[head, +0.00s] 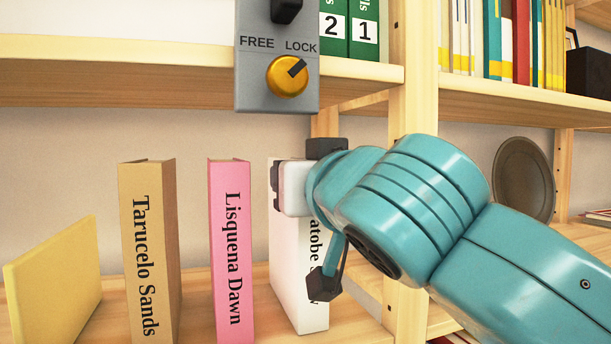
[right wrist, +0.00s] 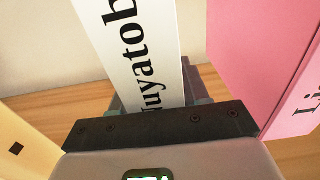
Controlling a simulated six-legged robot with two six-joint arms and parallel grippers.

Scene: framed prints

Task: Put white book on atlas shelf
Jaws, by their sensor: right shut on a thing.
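The white book (head: 290,250) stands upright on the lower shelf, just right of the pink book. Its spine faces out and its title is partly covered by my right arm. My right gripper (head: 324,218) is shut on this book, with one finger high and one low in the head view. The right wrist view shows the white book (right wrist: 138,50) between the fingers, its spine lettering partly visible. No label reading "atlas" shows, so I cannot tell which shelf is the atlas shelf. My left gripper is not in view.
A wooden post (head: 413,110) stands right. Green volumes (head: 350,30) occupy the upper shelf.

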